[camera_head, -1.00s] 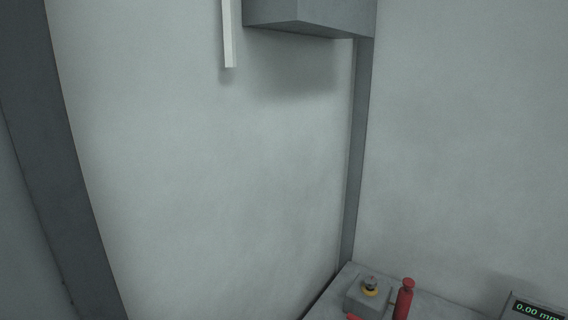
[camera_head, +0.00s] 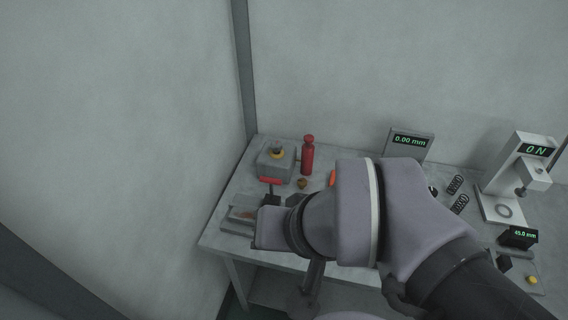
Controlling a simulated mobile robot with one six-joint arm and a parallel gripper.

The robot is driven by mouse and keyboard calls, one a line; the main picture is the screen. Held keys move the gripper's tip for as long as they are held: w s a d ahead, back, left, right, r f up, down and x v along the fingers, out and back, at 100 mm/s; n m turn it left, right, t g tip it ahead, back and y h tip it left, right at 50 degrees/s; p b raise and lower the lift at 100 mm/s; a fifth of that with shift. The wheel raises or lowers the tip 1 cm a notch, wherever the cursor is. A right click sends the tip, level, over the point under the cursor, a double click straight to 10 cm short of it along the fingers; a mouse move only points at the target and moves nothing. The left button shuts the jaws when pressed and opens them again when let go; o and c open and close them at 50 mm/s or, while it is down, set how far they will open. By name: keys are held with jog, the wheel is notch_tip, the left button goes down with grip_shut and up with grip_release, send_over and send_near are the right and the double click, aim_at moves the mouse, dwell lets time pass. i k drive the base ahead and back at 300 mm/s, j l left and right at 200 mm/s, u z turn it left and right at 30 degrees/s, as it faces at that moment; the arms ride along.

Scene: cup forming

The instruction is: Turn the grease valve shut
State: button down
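No part is plainly marked as the grease valve. A grey box (camera_head: 275,163) with a yellow ring and dark knob on top stands at the table's back left corner. A red bar (camera_head: 270,181), perhaps a handle, shows at the box's front. My arm reaches in from the lower right, its wrist over the table's left part. Small dark pieces (camera_head: 270,197) beyond the wrist, just in front of the red bar, may be my gripper's fingers. Whether they touch the bar, or are open or shut, cannot be told. My arm hides part of the table.
A red bottle (camera_head: 307,156) and a small brown piece (camera_head: 302,183) stand right of the box. A 0.00 mm display (camera_head: 409,144) stands at the back. A white press-like device (camera_head: 519,172), springs (camera_head: 455,184) and a 45.0 mm display (camera_head: 518,237) are at right. Walls close in behind.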

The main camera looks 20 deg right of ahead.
aim_at(302, 182)
jog(key=i+j+z, duration=0.2)
jog(key=z, duration=0.2)
jog(key=i+j+z, duration=0.15)
jog(key=j+z, duration=0.25)
jog(key=i+j+z, duration=0.1)
jog(key=z, duration=0.3)
jog(key=j, duration=0.1)
